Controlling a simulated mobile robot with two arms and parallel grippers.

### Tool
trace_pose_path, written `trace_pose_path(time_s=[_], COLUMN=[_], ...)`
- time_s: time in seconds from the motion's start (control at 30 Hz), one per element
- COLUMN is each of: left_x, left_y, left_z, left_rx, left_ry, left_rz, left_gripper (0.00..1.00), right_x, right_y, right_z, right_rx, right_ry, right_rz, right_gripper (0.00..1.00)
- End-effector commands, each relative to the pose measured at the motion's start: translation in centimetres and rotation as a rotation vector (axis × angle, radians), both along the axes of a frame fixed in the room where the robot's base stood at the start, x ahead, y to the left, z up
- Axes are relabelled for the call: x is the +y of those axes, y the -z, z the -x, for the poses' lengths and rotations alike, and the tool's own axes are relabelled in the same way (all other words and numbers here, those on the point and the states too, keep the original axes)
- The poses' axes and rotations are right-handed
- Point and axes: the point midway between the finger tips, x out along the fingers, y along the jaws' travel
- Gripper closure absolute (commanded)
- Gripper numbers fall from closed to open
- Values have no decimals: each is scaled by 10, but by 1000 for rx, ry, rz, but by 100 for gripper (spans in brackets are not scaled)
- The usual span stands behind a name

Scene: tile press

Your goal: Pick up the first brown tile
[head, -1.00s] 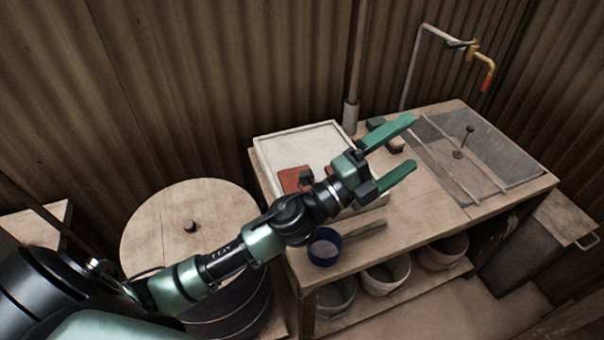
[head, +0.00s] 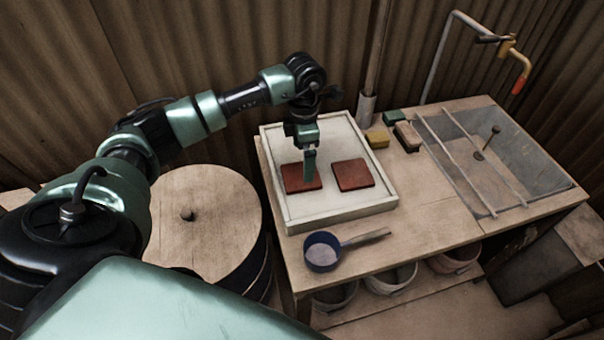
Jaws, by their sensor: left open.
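Two flat reddish-brown square tiles lie side by side in a white shallow tray (head: 345,208) on the wooden table. The left brown tile (head: 297,182) is partly covered by my left gripper (head: 310,178). The right brown tile (head: 353,175) is fully in view. My left gripper points down over the right part of the left tile, with its green fingers lined up so that one mostly hides the other. It is open. I cannot tell whether the fingertips touch the tile. My right gripper is not in view.
A blue pan (head: 322,252) with a grey handle lies in front of the tray. A grey slab (head: 490,160) with rails fills the table's right end. A round wooden lid (head: 205,225) is at left.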

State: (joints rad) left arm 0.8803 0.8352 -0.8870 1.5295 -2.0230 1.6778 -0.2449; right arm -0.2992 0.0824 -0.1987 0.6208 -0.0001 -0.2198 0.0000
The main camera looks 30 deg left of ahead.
Motion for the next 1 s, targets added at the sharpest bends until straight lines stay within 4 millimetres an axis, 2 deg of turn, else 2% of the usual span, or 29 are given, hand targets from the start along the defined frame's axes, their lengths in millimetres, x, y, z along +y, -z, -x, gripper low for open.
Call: trace_pose_path(time_s=[0.23,0.4,0.67,0.77,0.9,1.0], left_x=[-8,-7,-7,-7,-7,-7], left_y=[32,53,57,56,56,55], left_z=[0,-1,-1,-1,-1,-2], left_rx=[3,1,-2,-2,-2,-3], left_ry=[1,1,1,1,1,1], left_rz=[4,3,4,4,4,4], left_gripper=[0,0,0,25,64,67], right_x=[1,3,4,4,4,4], right_y=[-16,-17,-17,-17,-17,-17], right_z=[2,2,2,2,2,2], right_rx=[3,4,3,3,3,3], right_ry=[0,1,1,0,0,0], right_rz=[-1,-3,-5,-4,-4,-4], right_gripper=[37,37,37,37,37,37])
